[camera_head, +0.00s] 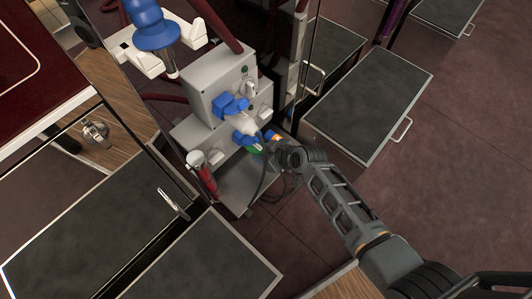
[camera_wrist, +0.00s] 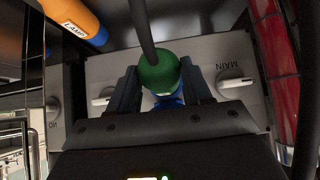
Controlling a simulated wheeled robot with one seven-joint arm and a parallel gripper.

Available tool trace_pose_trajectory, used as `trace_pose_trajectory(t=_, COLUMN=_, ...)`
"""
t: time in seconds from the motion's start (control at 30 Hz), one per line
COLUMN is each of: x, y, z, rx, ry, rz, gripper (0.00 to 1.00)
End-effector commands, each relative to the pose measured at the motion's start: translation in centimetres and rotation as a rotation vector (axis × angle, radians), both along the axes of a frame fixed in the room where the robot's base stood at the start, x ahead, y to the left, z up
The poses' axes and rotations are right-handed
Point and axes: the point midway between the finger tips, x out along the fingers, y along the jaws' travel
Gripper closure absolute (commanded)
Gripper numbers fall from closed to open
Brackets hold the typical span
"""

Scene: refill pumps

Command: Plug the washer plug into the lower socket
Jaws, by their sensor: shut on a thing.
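My gripper (camera_head: 266,146) is at the front of the grey socket box, low on its right side. In the wrist view my gripper (camera_wrist: 160,78) is shut on a green plug (camera_wrist: 157,73), whose black cable runs up the picture. The green plug also shows in the head view (camera_head: 256,150); I can read no label on it. The blue lower socket (camera_head: 243,138) is right beside it, and its blue part (camera_wrist: 170,103) shows just behind the plug. Whether the plug is seated or only close is hidden. The blue upper socket (camera_head: 230,105) is above, with a white piece (camera_head: 251,123) below it.
An orange plug marked LAMP (camera_wrist: 78,22) is close to my gripper. A MAIN switch (camera_wrist: 235,82) and another knob (camera_wrist: 104,97) flank the socket. A red cylinder (camera_head: 206,180) stands left of the box. Dark cables hang near my wrist.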

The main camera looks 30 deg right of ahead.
Motion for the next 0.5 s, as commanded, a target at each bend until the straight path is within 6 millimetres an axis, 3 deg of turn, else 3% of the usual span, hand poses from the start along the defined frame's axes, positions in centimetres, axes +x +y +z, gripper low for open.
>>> trace_pose_trajectory(t=0.5, x=0.97, y=0.29, z=0.02, rx=0.001, ry=-0.001, rz=-0.001, gripper=1.00)
